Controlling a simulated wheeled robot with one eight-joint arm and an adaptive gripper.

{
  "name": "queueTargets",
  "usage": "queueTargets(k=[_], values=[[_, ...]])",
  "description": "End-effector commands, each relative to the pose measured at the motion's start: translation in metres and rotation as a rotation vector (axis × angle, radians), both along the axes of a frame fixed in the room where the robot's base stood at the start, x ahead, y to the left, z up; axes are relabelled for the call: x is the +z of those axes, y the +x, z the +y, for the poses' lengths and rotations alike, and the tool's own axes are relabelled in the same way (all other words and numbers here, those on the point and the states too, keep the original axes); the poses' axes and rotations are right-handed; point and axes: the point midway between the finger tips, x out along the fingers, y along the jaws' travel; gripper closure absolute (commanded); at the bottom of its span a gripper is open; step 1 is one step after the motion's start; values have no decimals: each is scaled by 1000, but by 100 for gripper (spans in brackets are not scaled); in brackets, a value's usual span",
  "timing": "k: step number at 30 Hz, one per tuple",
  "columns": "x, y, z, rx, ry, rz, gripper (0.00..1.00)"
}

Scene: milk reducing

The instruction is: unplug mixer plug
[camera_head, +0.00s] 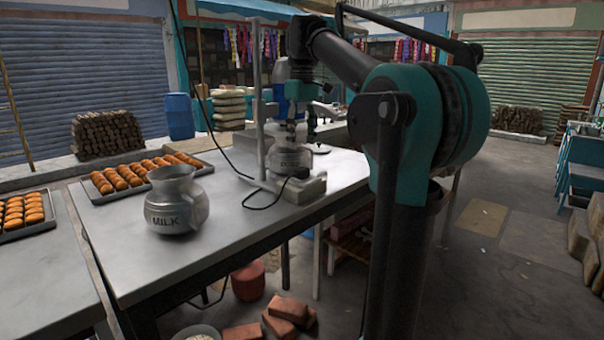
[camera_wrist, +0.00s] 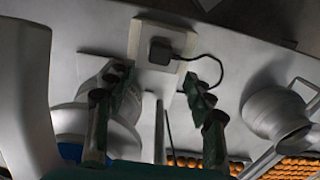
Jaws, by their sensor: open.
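The black mixer plug (camera_wrist: 161,51) sits in the pale socket block (camera_wrist: 142,74) in the wrist view, with a black cord (camera_wrist: 205,57) curving off to the right. In the head view the socket block (camera_head: 306,190) lies near the table's front edge, with the plug (camera_head: 299,173) on it. My gripper (camera_wrist: 157,84) is open; its two dark green fingers stand apart, short of the plug and to either side of it. In the head view my arm partly covers the metal mixer (camera_head: 288,158) behind the block. The fingertips are hard to make out there.
A metal milk jug (camera_head: 177,202) stands left of the socket block, also in the wrist view (camera_wrist: 277,113). A thin upright post (camera_head: 259,110) rises beside the mixer. Trays of buns (camera_head: 100,194) lie at the left.

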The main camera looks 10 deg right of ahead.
Motion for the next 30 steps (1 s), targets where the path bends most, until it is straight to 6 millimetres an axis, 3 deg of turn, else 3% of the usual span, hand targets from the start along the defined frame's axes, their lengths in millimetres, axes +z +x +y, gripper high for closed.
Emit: queueTargets(k=[5,21,30], values=[[-11,0,0,0,0,0,47],[-77,0,0,0,0,0,47],[-89,0,0,-1,0,0,47]])
